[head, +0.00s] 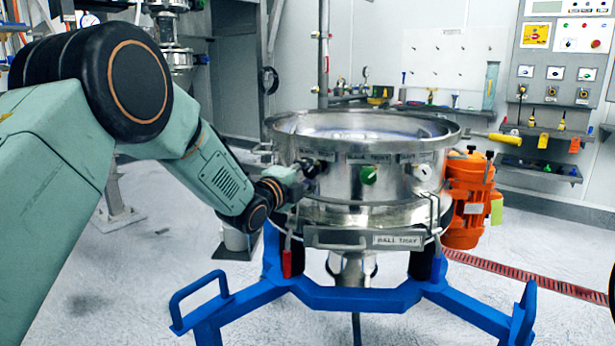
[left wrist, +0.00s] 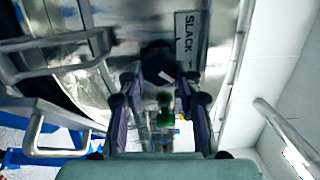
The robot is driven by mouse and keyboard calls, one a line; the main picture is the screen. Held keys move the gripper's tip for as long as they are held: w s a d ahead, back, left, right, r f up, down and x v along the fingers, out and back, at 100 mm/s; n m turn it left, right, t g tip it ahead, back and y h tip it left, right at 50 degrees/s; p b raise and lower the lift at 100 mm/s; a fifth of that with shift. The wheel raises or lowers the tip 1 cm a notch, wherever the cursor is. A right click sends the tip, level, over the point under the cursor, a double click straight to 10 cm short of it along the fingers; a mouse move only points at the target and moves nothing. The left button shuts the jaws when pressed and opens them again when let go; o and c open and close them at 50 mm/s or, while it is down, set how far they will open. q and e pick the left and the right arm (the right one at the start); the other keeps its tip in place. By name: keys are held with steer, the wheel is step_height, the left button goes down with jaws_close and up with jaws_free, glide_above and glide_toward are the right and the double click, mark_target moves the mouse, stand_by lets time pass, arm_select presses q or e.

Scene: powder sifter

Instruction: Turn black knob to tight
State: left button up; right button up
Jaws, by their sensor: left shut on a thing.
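The steel sifter drum (head: 345,192) stands in the middle of the head view. My left gripper (head: 306,170) reaches its left front wall. In the left wrist view, the black knob (left wrist: 158,56) with a white pointer mark sits between the fingertips of my left gripper (left wrist: 160,82), which is shut on it. The white pointer lies at a slant. A label reading "SLACK" (left wrist: 187,38) is beside the knob. In the head view the knob is mostly hidden by the gripper. My right gripper is not in view.
A green knob (head: 369,175) and a white knob (head: 424,172) are on the drum wall. An orange motor (head: 467,200) stands to its right. The ball tray (head: 340,239) has a handle below. The blue frame (head: 370,299) carries the sifter. Floor at lower left is clear.

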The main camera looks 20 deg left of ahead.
arm_select(q)
steer(key=shift+a+m, duration=0.1)
steer(key=shift+m, duration=0.6)
steer(key=o, duration=1.1)
steer(key=shift+o, duration=0.3)
steer(key=shift+s+a, duration=0.15)
steer(key=shift+s, duration=0.45)
steer(key=v, duration=1)
steer(key=shift+s, duration=0.35)
